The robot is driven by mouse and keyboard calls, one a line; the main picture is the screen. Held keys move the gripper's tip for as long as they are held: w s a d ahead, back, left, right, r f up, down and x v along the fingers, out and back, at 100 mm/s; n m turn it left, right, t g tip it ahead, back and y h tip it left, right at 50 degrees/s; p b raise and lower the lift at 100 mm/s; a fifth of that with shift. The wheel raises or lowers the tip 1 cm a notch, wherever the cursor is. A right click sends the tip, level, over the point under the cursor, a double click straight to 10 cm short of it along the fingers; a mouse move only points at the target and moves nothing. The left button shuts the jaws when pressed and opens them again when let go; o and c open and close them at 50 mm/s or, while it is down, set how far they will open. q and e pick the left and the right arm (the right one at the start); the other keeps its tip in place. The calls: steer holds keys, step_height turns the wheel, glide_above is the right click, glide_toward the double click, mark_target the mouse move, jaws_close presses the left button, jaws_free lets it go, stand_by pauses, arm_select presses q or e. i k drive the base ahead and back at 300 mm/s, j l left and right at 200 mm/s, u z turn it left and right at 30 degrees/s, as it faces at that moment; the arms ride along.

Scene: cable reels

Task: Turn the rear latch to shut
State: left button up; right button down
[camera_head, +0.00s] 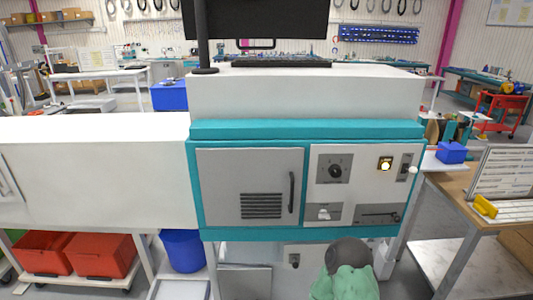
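A white and teal machine (305,130) stands in front of me. Its grey door (235,175) has a black handle (291,192) and sits flush in the teal frame. A small white knob (412,170) sits at the panel's right edge. I cannot tell which part, if any, is the rear latch; the machine's back is hidden.
A mint-green shape with a dark round top (347,255) rises at the bottom, in front of the machine. A wooden bench (455,185) with a blue bin (451,152) stands at right. Red crates (103,255) and a blue bucket (183,250) are low at left.

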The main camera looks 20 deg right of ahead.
mark_target(322, 214)
steer(key=z, duration=1.4)
